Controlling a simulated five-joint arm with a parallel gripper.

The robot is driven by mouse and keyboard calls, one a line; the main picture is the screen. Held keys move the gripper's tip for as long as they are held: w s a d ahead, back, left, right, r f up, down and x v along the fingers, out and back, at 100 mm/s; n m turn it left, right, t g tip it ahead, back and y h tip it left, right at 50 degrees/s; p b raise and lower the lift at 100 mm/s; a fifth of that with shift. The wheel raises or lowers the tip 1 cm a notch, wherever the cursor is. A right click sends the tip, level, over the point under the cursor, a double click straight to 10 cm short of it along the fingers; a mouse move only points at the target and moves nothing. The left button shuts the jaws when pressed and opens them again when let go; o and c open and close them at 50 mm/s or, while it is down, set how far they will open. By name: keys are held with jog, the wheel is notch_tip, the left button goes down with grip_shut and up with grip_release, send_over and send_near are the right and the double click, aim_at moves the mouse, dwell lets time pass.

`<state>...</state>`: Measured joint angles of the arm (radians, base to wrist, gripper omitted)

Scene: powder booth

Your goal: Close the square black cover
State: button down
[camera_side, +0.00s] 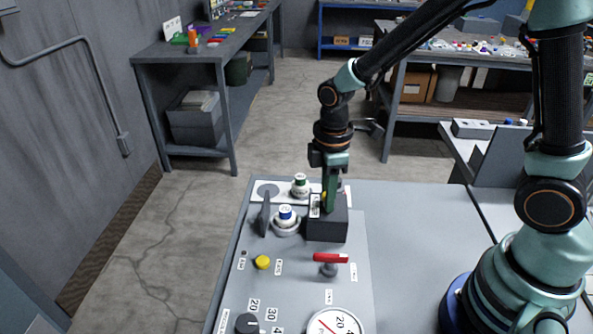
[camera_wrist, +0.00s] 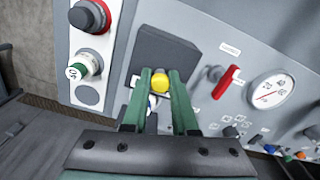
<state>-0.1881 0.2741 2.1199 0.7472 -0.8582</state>
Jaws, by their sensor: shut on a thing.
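The square black cover (camera_side: 327,232) is a dark block-like piece on the grey panel, below my gripper in the side view. In the wrist view the cover (camera_wrist: 165,50) is a tilted dark square just beyond my fingertips. The fingers hide part of that edge, and I cannot tell how the knob joins the cover.
A blue-topped knob (camera_side: 286,214) and a thin upright dark plate (camera_side: 264,214) stand left of the cover. A red lever (camera_side: 330,258), a yellow button (camera_side: 262,262) and a gauge (camera_side: 335,325) lie nearer. A green-marked knob (camera_side: 300,185) stands behind. The grey table (camera_side: 415,225) is clear on the right.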

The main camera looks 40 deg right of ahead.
jog(key=w+a, duration=0.6)
jog(key=shift+w+a+r, duration=0.1)
jog(key=shift+w+a, duration=0.15)
dwell(0.3)
jog(key=c, duration=0.7)
grip_release()
notch_tip(320, 180, up, 12)
jog(key=shift+s, duration=0.1)
